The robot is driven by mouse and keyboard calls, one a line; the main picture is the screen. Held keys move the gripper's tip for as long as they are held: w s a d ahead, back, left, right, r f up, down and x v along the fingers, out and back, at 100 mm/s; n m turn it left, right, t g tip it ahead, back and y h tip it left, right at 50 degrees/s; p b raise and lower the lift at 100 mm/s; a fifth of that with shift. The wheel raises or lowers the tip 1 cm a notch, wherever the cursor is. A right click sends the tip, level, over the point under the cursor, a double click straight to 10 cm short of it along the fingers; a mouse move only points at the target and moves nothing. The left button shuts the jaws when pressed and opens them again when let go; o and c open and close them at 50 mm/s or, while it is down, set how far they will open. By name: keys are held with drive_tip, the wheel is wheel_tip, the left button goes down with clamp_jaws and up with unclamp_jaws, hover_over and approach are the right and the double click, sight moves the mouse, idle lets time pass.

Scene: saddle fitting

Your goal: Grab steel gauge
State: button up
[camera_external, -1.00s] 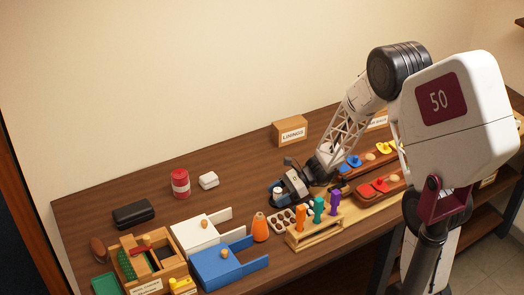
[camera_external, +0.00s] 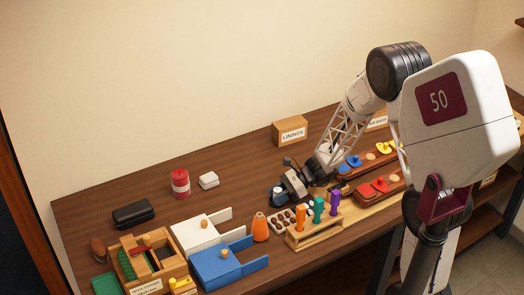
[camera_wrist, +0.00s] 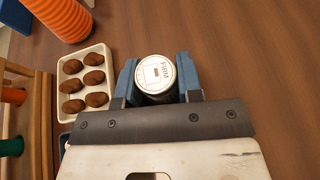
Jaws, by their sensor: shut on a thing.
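The steel gauge (camera_wrist: 156,73) is a short round silver piece with a printed pale face, seen from above in the wrist view. My gripper (camera_wrist: 157,64) has one blue finger on each side of it and is shut on it. The lower part of the gauge is hidden by the fingers and the dark gripper plate. In the external view my gripper (camera_external: 281,195) is low over the table, just behind the tray of brown pieces. The gauge is too small there to make out clearly.
The white tray of brown oval pieces (camera_wrist: 61,119) is close to the left of the gauge, with an orange ribbed cone (camera_wrist: 62,14) beyond. A wooden rack with coloured pegs (camera_external: 315,236) stands in front of my gripper.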

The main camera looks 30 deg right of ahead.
sight(278, 190)
drive_tip(key=shift+f, duration=0.1)
drive_tip(key=shift+c, duration=0.5)
drive_tip(key=shift+r, duration=5.05)
